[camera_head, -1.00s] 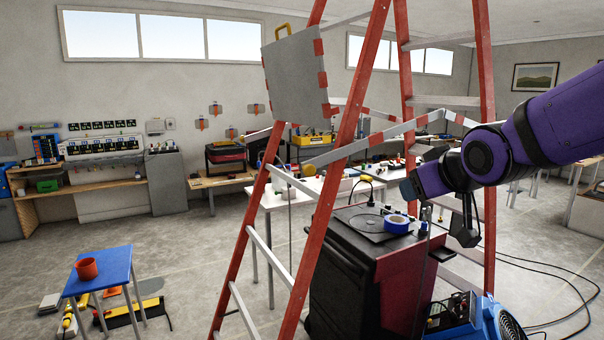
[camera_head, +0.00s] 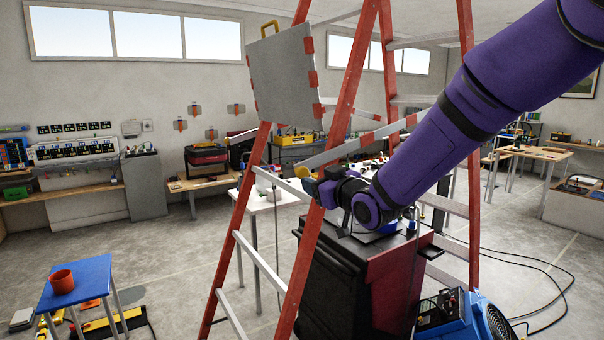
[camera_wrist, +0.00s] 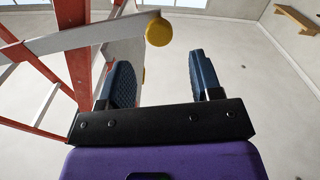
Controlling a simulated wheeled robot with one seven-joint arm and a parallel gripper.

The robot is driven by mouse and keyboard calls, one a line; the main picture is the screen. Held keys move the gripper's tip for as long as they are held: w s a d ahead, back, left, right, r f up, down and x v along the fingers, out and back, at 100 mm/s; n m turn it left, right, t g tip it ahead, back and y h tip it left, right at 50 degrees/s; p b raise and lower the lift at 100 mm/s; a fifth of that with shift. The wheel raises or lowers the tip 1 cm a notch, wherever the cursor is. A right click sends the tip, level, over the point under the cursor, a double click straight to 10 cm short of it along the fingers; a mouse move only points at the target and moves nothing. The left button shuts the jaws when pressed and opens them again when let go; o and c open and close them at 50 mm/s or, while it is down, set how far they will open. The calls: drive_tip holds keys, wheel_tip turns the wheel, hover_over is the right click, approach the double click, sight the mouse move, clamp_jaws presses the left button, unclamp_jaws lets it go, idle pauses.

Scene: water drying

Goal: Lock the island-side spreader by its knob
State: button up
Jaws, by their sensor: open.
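A red stepladder (camera_head: 335,140) stands in front of me. A grey spreader bar (camera_head: 345,150) with red bands crosses it and ends at a round yellow knob (camera_head: 301,171). My gripper (camera_head: 308,184) is beside the ladder's near rail, just below the knob in the head view. In the wrist view my gripper (camera_wrist: 161,68) is open and empty. There the yellow knob (camera_wrist: 158,31) sits at the end of the spreader bar (camera_wrist: 80,38), ahead of the fingertips and between them sideways, apart from both. Whether the spreader is locked I cannot tell.
A grey panel (camera_head: 283,75) with a yellow handle is on the ladder. A black and red cabinet (camera_head: 345,275) stands between the ladder legs, partly behind my arm. A blue blower (camera_head: 465,318) is at lower right, with cables on the floor. A blue stool (camera_head: 78,283) stands left.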

sight(304, 173)
drive_tip(key=x, duration=0.8)
